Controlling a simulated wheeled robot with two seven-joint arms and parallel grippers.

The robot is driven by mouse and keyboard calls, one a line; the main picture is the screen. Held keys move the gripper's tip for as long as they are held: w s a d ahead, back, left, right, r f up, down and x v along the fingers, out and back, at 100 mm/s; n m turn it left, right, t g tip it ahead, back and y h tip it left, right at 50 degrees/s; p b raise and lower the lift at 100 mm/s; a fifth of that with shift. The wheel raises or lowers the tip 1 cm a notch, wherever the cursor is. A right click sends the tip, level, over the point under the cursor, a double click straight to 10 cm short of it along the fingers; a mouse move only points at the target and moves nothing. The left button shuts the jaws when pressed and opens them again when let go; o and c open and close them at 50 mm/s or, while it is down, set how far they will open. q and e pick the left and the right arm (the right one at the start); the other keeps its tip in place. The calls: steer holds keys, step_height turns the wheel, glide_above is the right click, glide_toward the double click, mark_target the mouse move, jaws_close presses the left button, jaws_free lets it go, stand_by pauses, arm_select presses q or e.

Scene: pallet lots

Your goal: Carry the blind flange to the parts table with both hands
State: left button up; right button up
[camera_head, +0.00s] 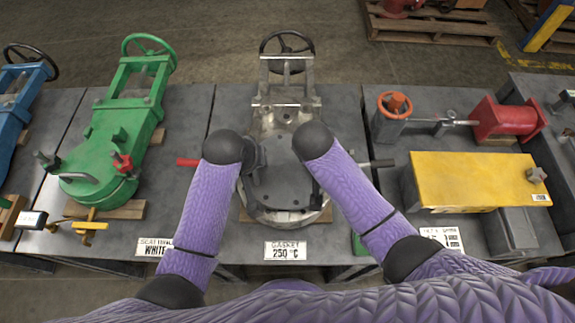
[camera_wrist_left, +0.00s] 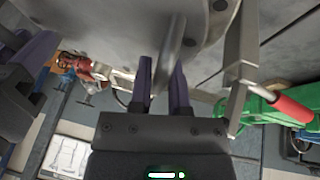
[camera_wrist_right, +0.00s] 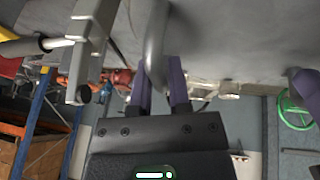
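The blind flange (camera_head: 283,176) is a grey metal disc at the near end of the silver gate valve (camera_head: 285,90), in the middle of the head view. My left gripper (camera_wrist_left: 162,75) has its fingers close on either side of a flat grey handle (camera_wrist_left: 172,45) on the disc's face. My right gripper (camera_wrist_right: 162,75) has its fingers around a similar curved handle (camera_wrist_right: 157,30). Both look shut on these handles. In the head view my forearms hide the fingers and parts of the disc. I cannot tell whether the disc is seated or raised.
A red-handled lever (camera_head: 187,162) sticks out left of the disc, and a grey bar (camera_head: 380,163) right. A label (camera_head: 285,251) reads GASKET 250 °C.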

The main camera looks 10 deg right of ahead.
arm_select(q)
jaws_close()
arm_select(e)
jaws_close()
arm_select(q)
steer(key=shift+w+r, duration=0.1)
arm_select(e)
steer(key=shift+w+r, duration=0.1)
stand_by(0.6)
